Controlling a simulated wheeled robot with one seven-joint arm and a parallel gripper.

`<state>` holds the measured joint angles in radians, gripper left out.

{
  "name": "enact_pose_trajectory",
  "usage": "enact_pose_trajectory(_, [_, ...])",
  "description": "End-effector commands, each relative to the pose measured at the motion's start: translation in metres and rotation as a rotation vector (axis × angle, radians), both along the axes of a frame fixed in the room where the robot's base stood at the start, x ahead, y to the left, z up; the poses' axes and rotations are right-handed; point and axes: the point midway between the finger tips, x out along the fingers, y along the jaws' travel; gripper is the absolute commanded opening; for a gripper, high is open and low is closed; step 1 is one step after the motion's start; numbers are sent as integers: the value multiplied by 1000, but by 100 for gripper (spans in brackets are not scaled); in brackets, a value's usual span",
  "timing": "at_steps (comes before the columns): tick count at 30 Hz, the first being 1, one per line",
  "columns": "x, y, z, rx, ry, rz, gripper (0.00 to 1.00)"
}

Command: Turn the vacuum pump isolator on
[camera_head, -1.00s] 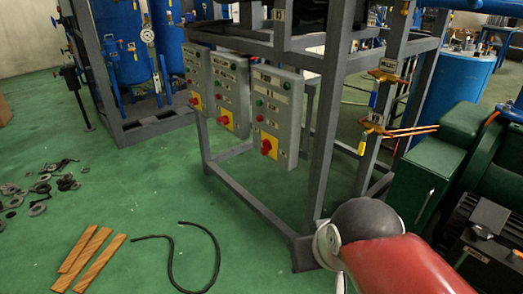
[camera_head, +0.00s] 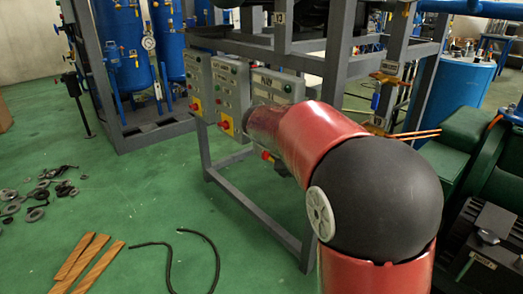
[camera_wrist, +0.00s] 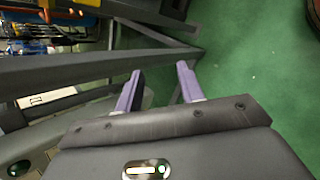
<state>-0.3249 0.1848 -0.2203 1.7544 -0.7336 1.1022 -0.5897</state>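Three grey control boxes hang in a row on the steel frame: the left (camera_head: 197,75), middle (camera_head: 230,88) and right (camera_head: 277,84). The left box has a red knob (camera_head: 195,105) on a yellow plate, as does the middle one (camera_head: 225,125). The right box's lower part is mostly hidden by my arm; a bit of its red and yellow switch (camera_head: 267,155) shows. The labels are too small to read, so I cannot tell which is the vacuum pump isolator. My gripper (camera_wrist: 160,72) is open and empty in the wrist view; my arm hides it in the head view.
Grey frame bars (camera_wrist: 100,68) cross the wrist view beyond the fingers. Green machinery (camera_head: 440,160) stands right of the frame. Wooden strips (camera_head: 85,262), a black hose (camera_head: 170,258) and scattered rings (camera_head: 38,195) lie on the green floor at left.

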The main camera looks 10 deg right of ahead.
Motion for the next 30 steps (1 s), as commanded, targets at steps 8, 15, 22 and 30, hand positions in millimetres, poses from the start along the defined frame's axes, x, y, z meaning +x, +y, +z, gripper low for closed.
enact_pose_trajectory(8, [123, 39, -40, -527, 245, 292, 38])
enact_pose_trajectory(15, [191, 104, -69, -945, 401, 467, 38])
enact_pose_trajectory(22, [212, 133, -80, -1108, 454, 518, 38])
enact_pose_trajectory(30, [229, 103, -80, -1112, 457, 517, 38])
